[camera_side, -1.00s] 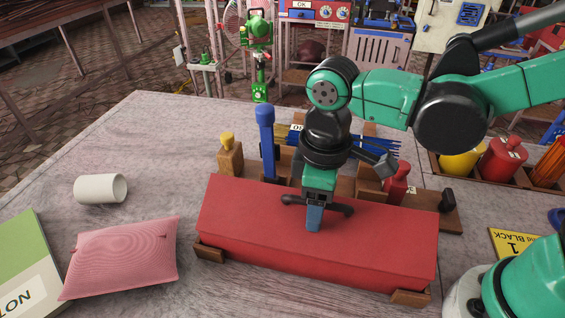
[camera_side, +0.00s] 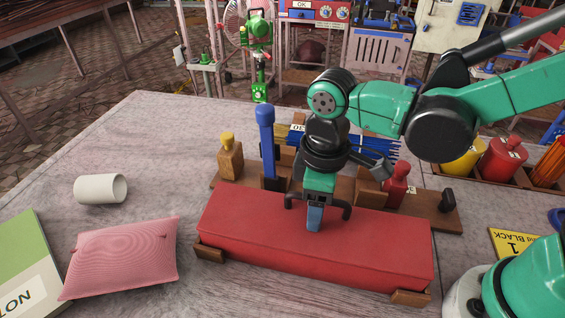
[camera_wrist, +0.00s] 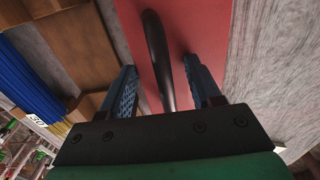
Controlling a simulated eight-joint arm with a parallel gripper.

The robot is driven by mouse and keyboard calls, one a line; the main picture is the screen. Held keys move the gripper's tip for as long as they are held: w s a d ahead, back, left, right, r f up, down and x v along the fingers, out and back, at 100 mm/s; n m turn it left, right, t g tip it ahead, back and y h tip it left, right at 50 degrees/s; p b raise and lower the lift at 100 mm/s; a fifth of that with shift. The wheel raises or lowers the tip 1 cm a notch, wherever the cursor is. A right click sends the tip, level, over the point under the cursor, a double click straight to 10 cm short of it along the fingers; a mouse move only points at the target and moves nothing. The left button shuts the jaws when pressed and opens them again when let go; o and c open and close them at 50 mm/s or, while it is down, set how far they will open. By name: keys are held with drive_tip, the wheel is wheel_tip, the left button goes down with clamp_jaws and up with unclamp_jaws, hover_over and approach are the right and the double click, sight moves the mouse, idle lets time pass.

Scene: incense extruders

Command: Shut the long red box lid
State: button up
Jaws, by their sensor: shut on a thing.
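The long red box (camera_side: 255,252) lies across the middle of the table in the side view. Its red lid (camera_side: 385,240) covers the top and looks nearly flat; whether a small gap stays at the far edge I cannot tell. A dark bar handle (camera_side: 346,208) stands up from the lid, and it also shows in the wrist view (camera_wrist: 158,50). My gripper (camera_side: 314,222) is above the lid with its blue fingers around the handle's middle, shut on it. In the wrist view the fingers of my gripper (camera_wrist: 165,88) flank the bar.
Behind the box stands a wooden rack (camera_side: 432,208) with a blue-handled tool (camera_side: 266,130), a yellow-topped bottle (camera_side: 230,157) and a red bottle (camera_side: 396,186). A pink cushion (camera_side: 122,258) and a white cup (camera_side: 100,189) lie left. The table's far left is clear.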

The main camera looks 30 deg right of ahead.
drive_tip(key=o, duration=0.7)
drive_tip(key=shift+r, duration=3.5)
